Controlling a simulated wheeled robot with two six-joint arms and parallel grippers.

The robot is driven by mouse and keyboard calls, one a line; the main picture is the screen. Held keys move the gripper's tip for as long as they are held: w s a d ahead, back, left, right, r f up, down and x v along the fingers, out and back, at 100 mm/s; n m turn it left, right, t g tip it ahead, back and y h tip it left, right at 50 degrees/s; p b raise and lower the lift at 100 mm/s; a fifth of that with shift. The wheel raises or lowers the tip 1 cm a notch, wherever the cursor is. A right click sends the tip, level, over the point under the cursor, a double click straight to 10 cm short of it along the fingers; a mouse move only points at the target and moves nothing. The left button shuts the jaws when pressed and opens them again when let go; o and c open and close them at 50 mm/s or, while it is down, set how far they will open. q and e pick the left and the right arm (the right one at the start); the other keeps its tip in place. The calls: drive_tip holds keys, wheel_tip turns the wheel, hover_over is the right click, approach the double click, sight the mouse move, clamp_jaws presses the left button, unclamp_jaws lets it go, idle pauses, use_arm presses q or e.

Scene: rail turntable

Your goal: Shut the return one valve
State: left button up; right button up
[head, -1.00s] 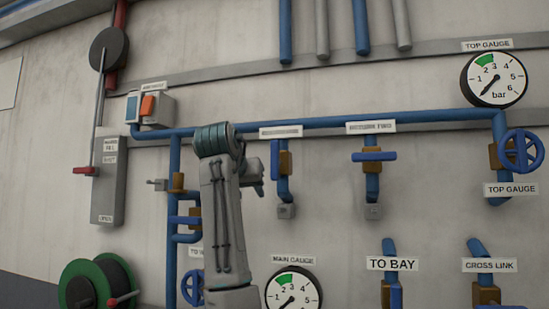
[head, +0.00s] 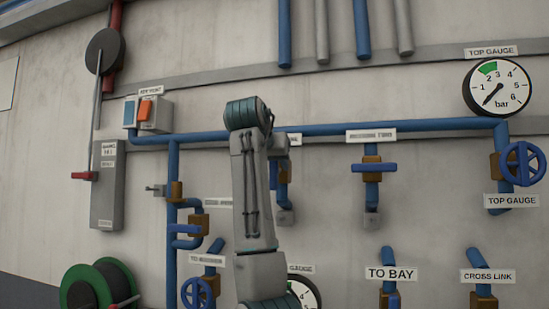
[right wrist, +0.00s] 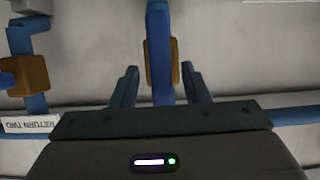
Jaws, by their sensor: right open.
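The return one valve shows in the head view as a brown body (head: 285,170) on a blue pipe, partly hidden by my right arm. Its label is mostly covered. In the right wrist view, which is upside down, its blue lever (right wrist: 154,45) runs along the pipe in front of the brown body (right wrist: 174,62). My right gripper (right wrist: 160,70) is open, with one finger on each side of the lever and pipe. I see no contact, and how deep the fingers reach is unclear. In the head view its fingers are hidden behind my wrist. My left gripper is not in view.
The return two valve (head: 373,167), its lever crosswise, is to the right. Below are the main gauge (head: 305,291), partly covered, and the to bay valve (head: 390,299). A blue header pipe (head: 430,125) runs above. A control box (head: 155,115) and hose reel (head: 85,290) are left.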

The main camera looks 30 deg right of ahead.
drive_tip(key=shift+w+d+f, duration=0.2)
drive_tip(key=shift+w+d, duration=0.2)
drive_tip(key=shift+d, duration=0.1)
drive_tip(key=shift+w+f, duration=0.1)
clamp_jaws()
